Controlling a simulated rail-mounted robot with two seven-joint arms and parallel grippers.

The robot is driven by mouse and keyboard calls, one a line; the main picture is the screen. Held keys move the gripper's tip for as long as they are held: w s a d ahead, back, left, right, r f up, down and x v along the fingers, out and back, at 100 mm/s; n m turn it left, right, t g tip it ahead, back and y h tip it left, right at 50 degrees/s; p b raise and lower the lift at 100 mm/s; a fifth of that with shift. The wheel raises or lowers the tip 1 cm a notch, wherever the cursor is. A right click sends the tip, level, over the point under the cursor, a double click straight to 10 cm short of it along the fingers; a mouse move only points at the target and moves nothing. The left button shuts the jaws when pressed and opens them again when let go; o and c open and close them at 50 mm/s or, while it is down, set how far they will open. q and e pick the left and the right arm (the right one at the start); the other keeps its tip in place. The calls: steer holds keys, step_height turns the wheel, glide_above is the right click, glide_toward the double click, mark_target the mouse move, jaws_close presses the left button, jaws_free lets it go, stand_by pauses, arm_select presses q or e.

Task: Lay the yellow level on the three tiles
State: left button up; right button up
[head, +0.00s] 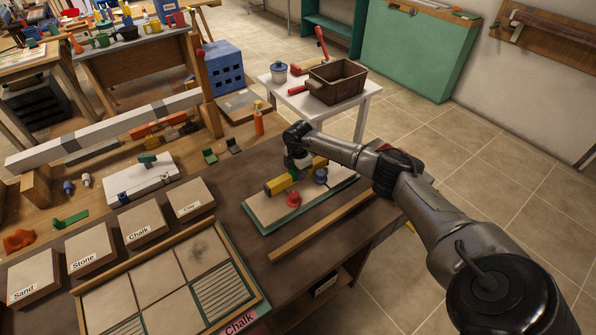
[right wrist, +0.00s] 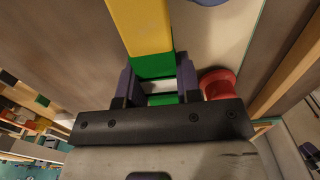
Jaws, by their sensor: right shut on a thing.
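The yellow level (head: 278,185) has a green middle part and lies crosswise over the pale tiles (head: 264,209) on the green-edged board. My right gripper (head: 297,172) is above the level and shut on its green part; in the right wrist view the fingers (right wrist: 156,84) stand on both sides of the level (right wrist: 140,28). I cannot tell whether the level touches the tiles. A red knob (head: 293,199) stands on the tiles in front of the level, and a blue knob (head: 321,176) stands to its right. My left gripper is out of view.
A wooden strip (head: 325,226) lies in front of the board near the bench edge. An orange bottle (head: 258,119) stands behind. A white table (head: 350,104) holds a brown crate (head: 337,80).

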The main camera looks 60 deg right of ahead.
stand_by(0.4)
steer(key=shift+f, duration=0.25)
steer(key=o, duration=1.1)
step_height(320, 180, up, 14)
steer(key=shift+p, duration=0.35)
steer(key=shift+f, duration=0.15)
